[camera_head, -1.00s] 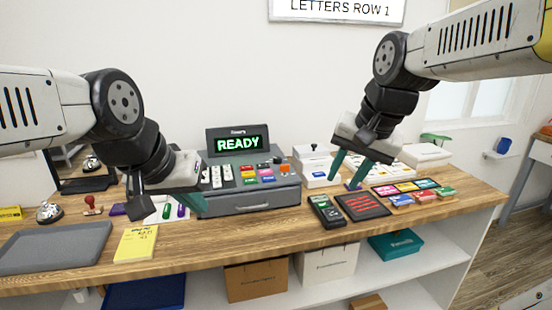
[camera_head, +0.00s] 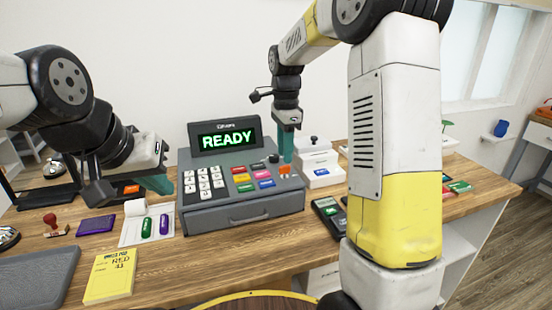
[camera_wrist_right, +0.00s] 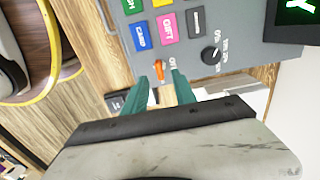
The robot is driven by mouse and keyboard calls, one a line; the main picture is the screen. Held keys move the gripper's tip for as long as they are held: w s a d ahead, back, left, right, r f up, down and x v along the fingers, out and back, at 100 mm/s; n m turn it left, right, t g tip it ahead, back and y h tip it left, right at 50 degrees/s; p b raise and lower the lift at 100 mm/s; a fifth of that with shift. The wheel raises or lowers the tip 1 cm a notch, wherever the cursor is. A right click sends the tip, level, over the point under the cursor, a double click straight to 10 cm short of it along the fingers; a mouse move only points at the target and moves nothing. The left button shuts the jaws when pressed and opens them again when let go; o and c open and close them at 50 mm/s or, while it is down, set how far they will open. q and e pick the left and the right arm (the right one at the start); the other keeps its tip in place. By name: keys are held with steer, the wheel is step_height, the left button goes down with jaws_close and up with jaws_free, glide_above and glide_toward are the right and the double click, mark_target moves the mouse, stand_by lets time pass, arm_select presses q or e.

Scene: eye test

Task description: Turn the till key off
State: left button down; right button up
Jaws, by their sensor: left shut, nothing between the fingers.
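The grey till (camera_head: 240,190) stands on the wooden counter, its display (camera_head: 227,138) reading READY in green. On its right side is a small orange key or switch (camera_head: 284,170), near a black knob (camera_head: 273,158). In the right wrist view the orange piece (camera_wrist_right: 158,68) has small lettering beside it, and the black knob (camera_wrist_right: 211,55) is farther right. My right gripper (camera_head: 287,158) points down at the orange piece. Its teal fingers (camera_wrist_right: 161,78) are apart, with the orange piece near their tips; contact cannot be told. My left gripper (camera_head: 160,184) is shut and empty, left of the till.
A yellow notepad (camera_head: 110,276), grey tray (camera_head: 38,280), red-handled stamp (camera_head: 52,224) and purple pad (camera_head: 96,225) lie on the left. A white box (camera_head: 321,170) and black card terminal (camera_head: 328,212) are right of the till. My right arm hides part of the right counter.

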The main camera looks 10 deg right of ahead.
mark_target(285, 166)
steer(key=shift+f, duration=2.25)
jaws_close()
